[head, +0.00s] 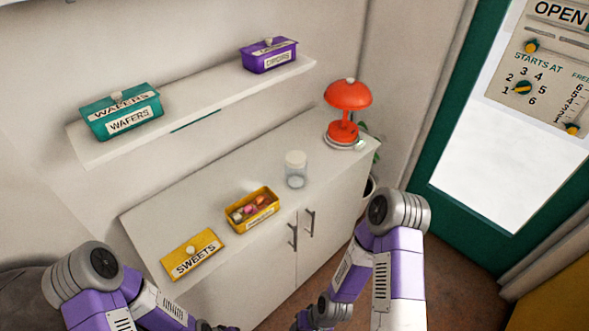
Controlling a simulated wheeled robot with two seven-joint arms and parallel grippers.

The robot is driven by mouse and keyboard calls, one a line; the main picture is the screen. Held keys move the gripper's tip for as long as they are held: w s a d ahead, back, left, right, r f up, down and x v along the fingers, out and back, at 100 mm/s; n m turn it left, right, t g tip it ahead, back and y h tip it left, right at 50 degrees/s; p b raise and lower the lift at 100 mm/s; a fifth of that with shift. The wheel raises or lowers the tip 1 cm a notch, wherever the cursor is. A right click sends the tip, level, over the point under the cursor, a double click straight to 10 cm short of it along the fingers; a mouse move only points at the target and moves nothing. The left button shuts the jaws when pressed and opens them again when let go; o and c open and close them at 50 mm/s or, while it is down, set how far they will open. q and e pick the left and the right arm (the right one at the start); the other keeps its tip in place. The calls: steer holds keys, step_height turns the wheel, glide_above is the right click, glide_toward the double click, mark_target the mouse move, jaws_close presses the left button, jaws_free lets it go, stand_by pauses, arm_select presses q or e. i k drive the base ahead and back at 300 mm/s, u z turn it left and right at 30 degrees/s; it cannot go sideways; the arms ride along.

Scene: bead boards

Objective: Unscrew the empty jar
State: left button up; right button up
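A small clear jar (295,176) with a pale lid (296,158) stands upright on the white cabinet top, right of the middle. It looks empty, and the lid sits on it. My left arm comes in from the lower left and my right arm from the lower right. Both reach down in front of the cabinet, below and apart from the jar. Neither gripper's fingertips can be made out; the ends of the arms are at or beyond the bottom edge of the picture.
A yellow open box (262,214) of sweets stands left of the jar, with its yellow "SWEETS" lid (194,256) beside it. A red lamp (347,105) stands at the right end. A shelf (205,93) above bears a green wafers box (122,112) and a purple box (269,57).

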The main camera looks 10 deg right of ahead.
mark_target(296, 178)
steer(key=z, duration=2.35)
steer(key=i, duration=1.8)
steer(key=u, duration=3.35)
